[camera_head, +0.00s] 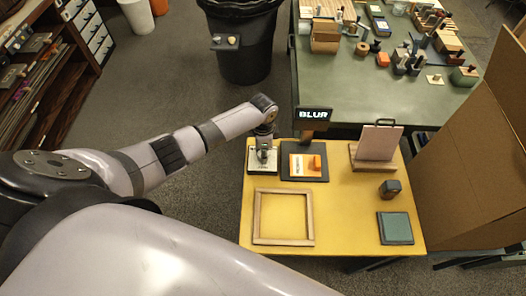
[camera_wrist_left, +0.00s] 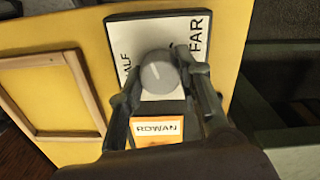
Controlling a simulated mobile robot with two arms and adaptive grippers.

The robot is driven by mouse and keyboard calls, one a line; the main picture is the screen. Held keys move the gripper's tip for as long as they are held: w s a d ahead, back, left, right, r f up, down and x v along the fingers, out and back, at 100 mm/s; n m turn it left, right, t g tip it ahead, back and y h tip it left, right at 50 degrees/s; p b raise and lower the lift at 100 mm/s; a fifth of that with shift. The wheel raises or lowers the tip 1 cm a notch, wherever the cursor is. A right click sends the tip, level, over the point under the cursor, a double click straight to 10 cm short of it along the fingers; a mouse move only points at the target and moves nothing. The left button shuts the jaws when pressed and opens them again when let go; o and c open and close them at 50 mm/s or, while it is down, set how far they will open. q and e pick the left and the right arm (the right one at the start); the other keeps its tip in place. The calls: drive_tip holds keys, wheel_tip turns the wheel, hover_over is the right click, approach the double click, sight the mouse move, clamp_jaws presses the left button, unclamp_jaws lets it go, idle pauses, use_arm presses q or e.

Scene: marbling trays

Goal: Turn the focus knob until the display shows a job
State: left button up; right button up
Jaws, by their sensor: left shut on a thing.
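The focus knob (camera_wrist_left: 157,69) is a round grey knob on a white dial plate (camera_wrist_left: 150,28) with a dark border. The plate shows FAR at the right and a partly cut word ending in ALF at the left; another label is mostly hidden. My left gripper (camera_wrist_left: 160,82) has a finger on each side of the knob and is shut on it. In the head view, my left gripper (camera_head: 263,148) reaches down over the dial plate (camera_head: 260,169). The display (camera_head: 314,114) reads BLUR. My right gripper is not in view.
A cardboard panel (camera_head: 480,160) stands at right.

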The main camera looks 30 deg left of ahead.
use_arm(q)
drive_tip(key=m, duration=0.4)
drive_tip(key=shift+m, duration=0.3)
drive_tip(key=shift+m+b, duration=0.55)
drive_tip(key=shift+m, duration=1.95)
drive_tip(key=o, duration=1.2)
drive_tip(key=shift+r, duration=0.15)
wheel_tip(320, 180, up, 12)
drive_tip(key=shift+w+f, duration=0.1)
drive_tip(key=shift+f, duration=0.05)
drive_tip(key=shift+d, duration=0.1)
